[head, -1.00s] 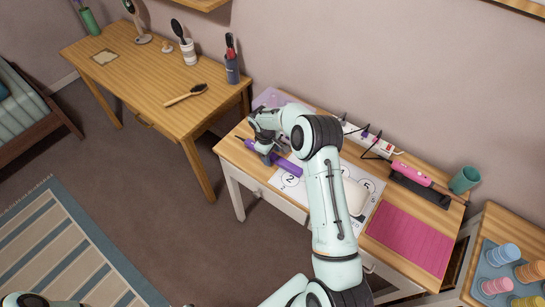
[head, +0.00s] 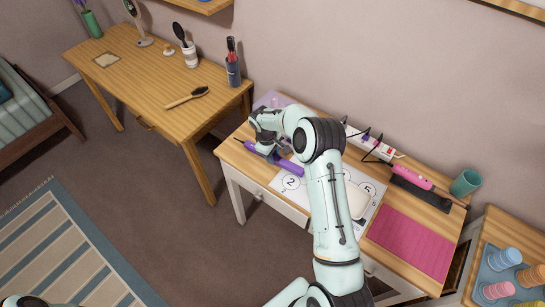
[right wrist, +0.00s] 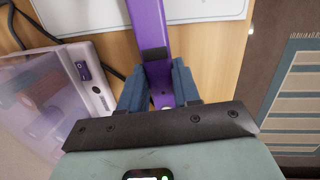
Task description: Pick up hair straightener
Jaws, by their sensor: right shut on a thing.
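The purple hair straightener (head: 289,168) is at the left end of the small wooden-topped table, partly over a white numbered sheet (head: 292,184). My right gripper (head: 271,154) is shut on it. In the right wrist view, the purple straightener (right wrist: 151,30) runs up between the two blue-grey fingers of the gripper (right wrist: 158,88), one on each side. I cannot tell whether it touches the table. My right arm hides part of the sheet. My left gripper is not in view.
A translucent box (right wrist: 60,95) stands close beside the gripper. A power strip (head: 372,141) with dark cords lies along the back. A pink styling tool (head: 410,177) on a black rest, a green cup (head: 465,182) and a pink mat (head: 411,241) are to the right.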

